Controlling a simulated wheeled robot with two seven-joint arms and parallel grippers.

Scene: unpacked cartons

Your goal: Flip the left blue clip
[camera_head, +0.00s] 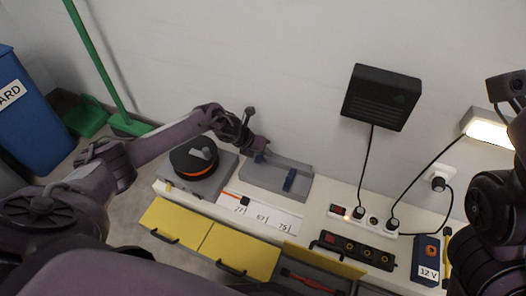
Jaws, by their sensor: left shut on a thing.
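The left blue clip (259,157) is on the grey fixture (270,176) on the white bench, near its upper left end. My left gripper (258,145) reaches in from the left and is shut on this clip, hiding much of it. A second blue clip (289,180) stands free toward the right of the same fixture. My right arm is at the right edge, and its fingers cannot be made out.
A grey box with a round black and orange top (194,158) stands close left of the fixture. A numbered white strip (262,213) lies in front. Yellow drawers (240,250), a power strip (357,250), a black wall box (381,97) and a lit lamp (489,131) are around.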

